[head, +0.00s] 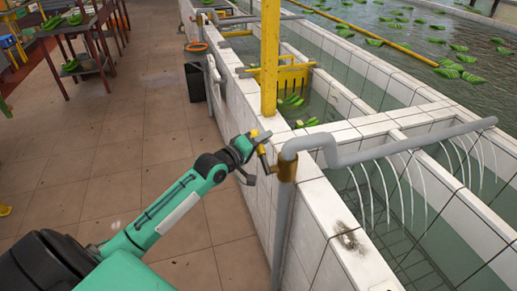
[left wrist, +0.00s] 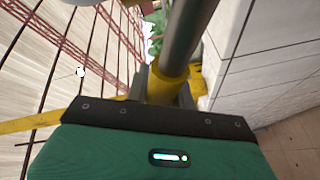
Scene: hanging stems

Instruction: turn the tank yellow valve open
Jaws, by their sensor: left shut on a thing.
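The yellow valve (head: 287,168) sits on the grey pipe at the near corner of the tiled tank wall, with its yellow handle (head: 264,161) sticking out to the left. My left gripper (head: 256,154) reaches the handle from the left and is shut on it. In the left wrist view the yellow valve part (left wrist: 167,88) shows beyond the green gripper body, below a grey pipe. My right gripper is not in view.
The grey pipe (head: 400,146) runs right over the tiled tank, and several thin white streams fall from it. A yellow post (head: 269,60) stands on the tank wall (head: 328,200).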

